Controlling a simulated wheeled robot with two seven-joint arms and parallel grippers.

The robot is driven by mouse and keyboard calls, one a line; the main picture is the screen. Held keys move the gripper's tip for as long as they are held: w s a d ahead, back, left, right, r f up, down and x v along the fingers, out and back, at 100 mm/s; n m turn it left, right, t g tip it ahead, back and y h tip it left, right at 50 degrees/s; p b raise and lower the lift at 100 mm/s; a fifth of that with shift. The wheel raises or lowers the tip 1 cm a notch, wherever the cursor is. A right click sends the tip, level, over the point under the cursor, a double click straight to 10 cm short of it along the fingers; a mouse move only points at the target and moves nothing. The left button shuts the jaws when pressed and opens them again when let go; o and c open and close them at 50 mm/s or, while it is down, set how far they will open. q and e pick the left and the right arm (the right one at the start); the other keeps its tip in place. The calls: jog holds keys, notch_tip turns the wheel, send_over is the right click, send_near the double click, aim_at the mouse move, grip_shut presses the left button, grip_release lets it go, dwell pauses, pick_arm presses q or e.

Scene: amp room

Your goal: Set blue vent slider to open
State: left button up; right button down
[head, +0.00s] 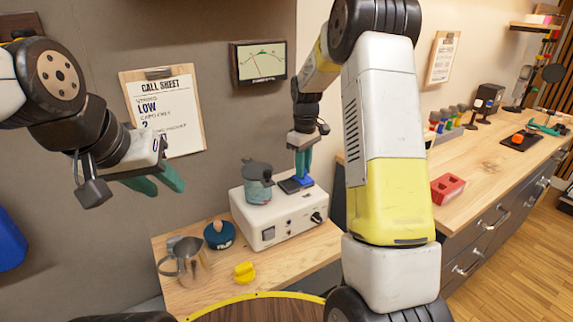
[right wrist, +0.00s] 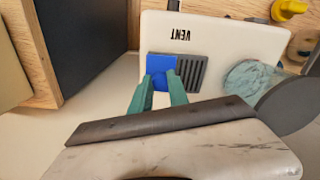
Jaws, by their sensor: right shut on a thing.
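The blue vent slider (head: 305,180) sits on top of the white box (head: 292,218), at the right end of a dark slatted vent (head: 289,186). In the right wrist view, the slider (right wrist: 161,64) lies beside bare slats (right wrist: 192,72), near the printed word VENT. My right gripper (head: 303,175) points down at the slider; its green fingers, also in the right wrist view (right wrist: 160,82), are shut on the slider's raised part, which they partly hide. My left gripper (head: 167,190) is open and empty in the air at the left, well away from the box.
A teal speckled pot (head: 258,190) stands on the box beside the vent. A metal pitcher (head: 187,262), a dark blue round item (head: 218,236) and a yellow piece (head: 244,272) are on the wooden table (head: 215,295).

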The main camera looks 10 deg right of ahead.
jog(key=shift+w+d+r, duration=0.1)
jog(key=shift+w+d, duration=0.05)
jog(key=shift+d, duration=0.1)
jog(key=c, duration=1.3)
grip_release()
jog(key=shift+o, duration=0.2)
jog(key=shift+r, duration=0.1)
notch_tip(320, 180, up, 8)
jog(key=shift+f, duration=0.25)
